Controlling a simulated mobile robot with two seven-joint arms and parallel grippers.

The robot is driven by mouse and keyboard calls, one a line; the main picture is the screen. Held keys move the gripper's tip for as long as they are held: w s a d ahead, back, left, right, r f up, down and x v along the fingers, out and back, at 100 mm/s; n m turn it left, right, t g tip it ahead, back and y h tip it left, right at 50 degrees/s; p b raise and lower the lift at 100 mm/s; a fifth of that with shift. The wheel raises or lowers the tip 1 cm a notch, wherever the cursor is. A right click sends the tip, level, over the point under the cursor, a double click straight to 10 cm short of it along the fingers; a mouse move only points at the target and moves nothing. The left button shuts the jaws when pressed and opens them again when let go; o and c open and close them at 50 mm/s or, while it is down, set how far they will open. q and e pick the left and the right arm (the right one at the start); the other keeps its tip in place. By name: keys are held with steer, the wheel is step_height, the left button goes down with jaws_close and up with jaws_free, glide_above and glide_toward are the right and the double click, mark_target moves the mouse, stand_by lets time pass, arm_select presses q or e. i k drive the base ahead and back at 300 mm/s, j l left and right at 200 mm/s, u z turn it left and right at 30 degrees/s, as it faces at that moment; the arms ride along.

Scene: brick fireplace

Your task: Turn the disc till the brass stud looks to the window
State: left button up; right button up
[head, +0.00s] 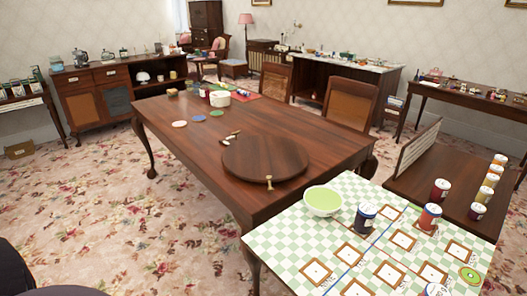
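The disc (264,156) is a round dark wooden board lying flat on the near end of the long wooden table (180,147). The small brass stud (269,182) stands at the disc's near edge, on the side facing me. The window (181,15) shows as a bright, curtained strip at the upper left, beyond the far end of the table, so the stud is on the side away from it. Neither of my grippers is in view.
Small dark and pale pieces (231,137) lie just left of the disc. A green checked table (292,233) with a green bowl (322,201), jars and square frames adjoins at the lower right. Two chairs (351,101) stand behind. Coasters and jars occupy the table's far end.

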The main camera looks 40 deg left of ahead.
mark_target(269, 159)
steer(key=l+u, duration=0.55)
steer(key=u, duration=0.2)
steer(key=k+l+u, duration=0.1)
steer(key=l+u, duration=0.3)
steer(key=j, duration=0.1)
